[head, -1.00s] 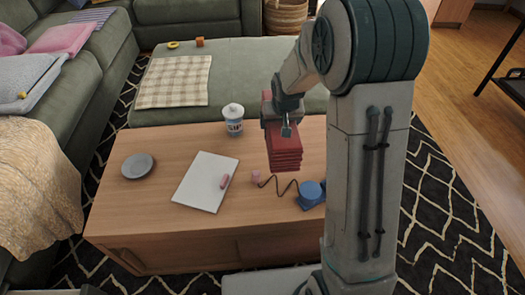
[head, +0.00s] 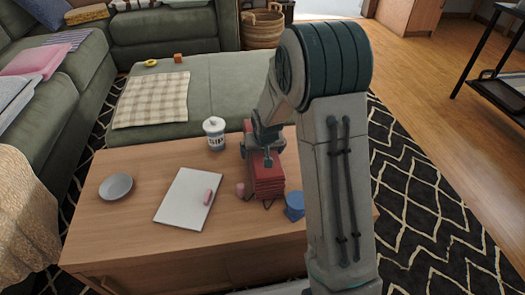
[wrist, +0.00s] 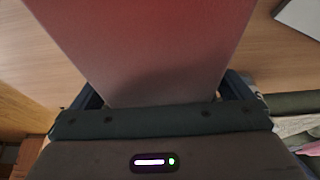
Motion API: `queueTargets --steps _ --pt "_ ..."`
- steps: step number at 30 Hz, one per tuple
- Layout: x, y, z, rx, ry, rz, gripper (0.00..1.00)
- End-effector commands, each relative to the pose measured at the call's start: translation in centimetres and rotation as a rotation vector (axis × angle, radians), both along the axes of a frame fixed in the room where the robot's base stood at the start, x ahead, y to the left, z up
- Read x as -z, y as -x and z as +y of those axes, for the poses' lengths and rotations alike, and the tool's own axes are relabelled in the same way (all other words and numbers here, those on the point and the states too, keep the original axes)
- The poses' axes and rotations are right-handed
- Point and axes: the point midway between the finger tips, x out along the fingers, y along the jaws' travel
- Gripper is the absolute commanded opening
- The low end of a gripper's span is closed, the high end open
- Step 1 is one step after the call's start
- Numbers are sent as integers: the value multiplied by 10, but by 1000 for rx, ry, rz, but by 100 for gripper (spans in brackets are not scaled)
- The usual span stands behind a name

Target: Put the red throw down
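The red throw (head: 268,182) is a folded, layered block. My gripper (head: 267,160) is closed around its upper part, over the right half of the wooden coffee table (head: 130,235). In the wrist view the throw (wrist: 150,45) fills the space between the two fingers. The throw's lower end is at or just above the tabletop; I cannot tell whether it touches. It hides part of a dark cord. My arm covers the table's right end.
Close to the throw are a pink piece (head: 240,188) and a blue object (head: 294,206). A white lidded jar (head: 215,133) stands behind. The table's front left is clear.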

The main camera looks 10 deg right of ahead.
Motion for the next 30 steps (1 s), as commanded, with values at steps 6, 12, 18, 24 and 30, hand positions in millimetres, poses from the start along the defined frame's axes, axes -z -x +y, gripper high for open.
queueTargets --steps 6,12,18,24,30 --pt "-1 0 0 0 0 0 100" --pt "-21 5 0 0 0 -2 100" --pt "-62 22 0 0 -1 -3 100" --pt "-97 37 0 0 0 -2 100" --pt "-113 45 0 1 0 0 100"
